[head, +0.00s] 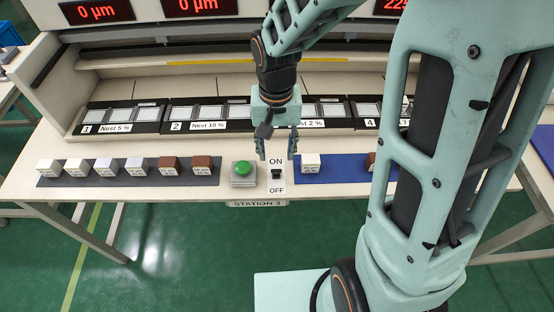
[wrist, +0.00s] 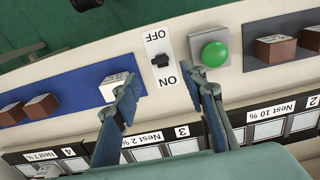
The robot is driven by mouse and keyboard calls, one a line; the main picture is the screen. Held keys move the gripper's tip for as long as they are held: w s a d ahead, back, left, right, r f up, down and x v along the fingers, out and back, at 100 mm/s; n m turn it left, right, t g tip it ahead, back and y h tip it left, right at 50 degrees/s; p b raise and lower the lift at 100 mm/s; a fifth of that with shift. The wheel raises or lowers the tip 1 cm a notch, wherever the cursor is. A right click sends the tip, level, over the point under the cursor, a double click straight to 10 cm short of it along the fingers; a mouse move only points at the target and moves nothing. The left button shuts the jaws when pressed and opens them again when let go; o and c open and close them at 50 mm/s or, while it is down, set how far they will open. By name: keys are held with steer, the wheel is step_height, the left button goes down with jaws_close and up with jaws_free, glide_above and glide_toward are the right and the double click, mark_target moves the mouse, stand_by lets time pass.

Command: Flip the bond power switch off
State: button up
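The bond power switch (head: 277,175) is a small black toggle on a white plate, with ON printed on the far side and OFF on the near side. It also shows in the wrist view (wrist: 160,60), where OFF is at the top and ON below. I cannot tell for sure which way the lever leans. My gripper (head: 277,153) points down just beyond the switch, on its ON side. Its two fingers are spread wide with nothing between them. In the wrist view my gripper (wrist: 162,84) has a fingertip on each side of the ON label, apart from the toggle.
A green push button (head: 243,169) on a grey box stands just left of the switch. A blue mat (head: 340,172) with small blocks lies to the right, and a dark mat (head: 60,181) with several blocks to the left. Labelled nests (head: 205,127) line the back.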

mark_target(276, 170)
step_height(276, 170, down, 9)
steer(key=shift+f+b, duration=0.1)
steer(key=shift+b, duration=0.2)
jaws_close()
stand_by(0.3)
